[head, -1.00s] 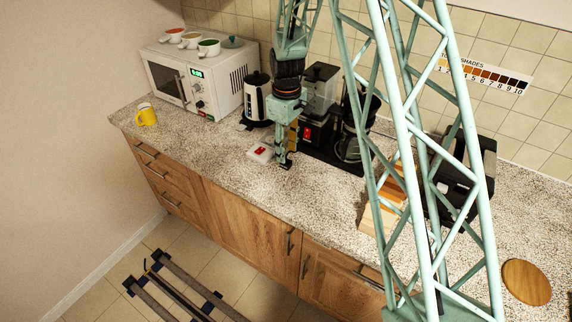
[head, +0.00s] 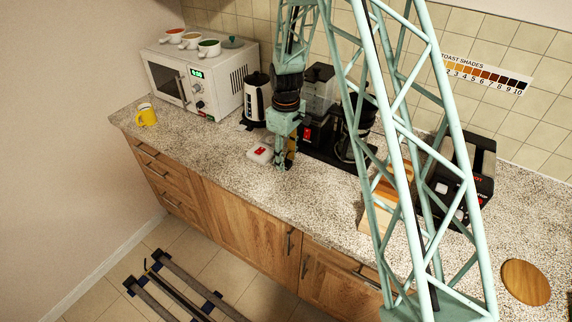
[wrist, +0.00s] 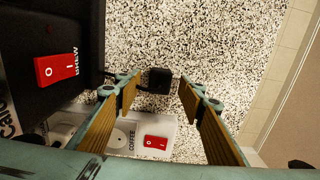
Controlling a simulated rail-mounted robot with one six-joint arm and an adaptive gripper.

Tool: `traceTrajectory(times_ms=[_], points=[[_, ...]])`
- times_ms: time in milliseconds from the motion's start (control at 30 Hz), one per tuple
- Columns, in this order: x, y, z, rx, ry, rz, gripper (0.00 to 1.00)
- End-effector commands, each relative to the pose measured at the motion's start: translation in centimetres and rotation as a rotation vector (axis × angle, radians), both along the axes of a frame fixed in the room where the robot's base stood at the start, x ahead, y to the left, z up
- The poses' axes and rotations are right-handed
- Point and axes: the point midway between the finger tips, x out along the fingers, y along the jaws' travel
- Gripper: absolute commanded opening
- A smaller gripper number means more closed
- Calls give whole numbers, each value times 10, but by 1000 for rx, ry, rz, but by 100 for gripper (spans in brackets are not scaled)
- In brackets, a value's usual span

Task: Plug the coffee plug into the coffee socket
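A small black coffee plug (wrist: 160,80) lies on the speckled counter in the wrist view, with a dark cable running left from it. My gripper (wrist: 160,90) is open, with its yellow-padded fingers on both sides of the plug and a visible gap each side. The white coffee socket box (wrist: 168,124), marked COFFEE, has a round socket and a red switch; my left finger partly covers it. In the head view my gripper (head: 283,166) is low at the counter, right of the socket box (head: 259,154). The plug is hidden there.
The black coffee maker (head: 320,92), with a red brew switch, stands close behind my gripper. A kettle (head: 256,100) and a microwave (head: 205,80) with cups on top stand left. A yellow mug (head: 147,116) is further left. The counter front is clear.

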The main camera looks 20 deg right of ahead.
Motion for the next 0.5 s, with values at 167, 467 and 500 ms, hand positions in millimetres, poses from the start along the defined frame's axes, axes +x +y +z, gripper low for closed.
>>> traceTrajectory(times_ms=[167, 467, 500], points=[[-1, 0, -11, 0, 1, 0, 36], [0, 0, -12, 0, 0, 0, 36], [0, 0, -12, 0, 0, 0, 36]])
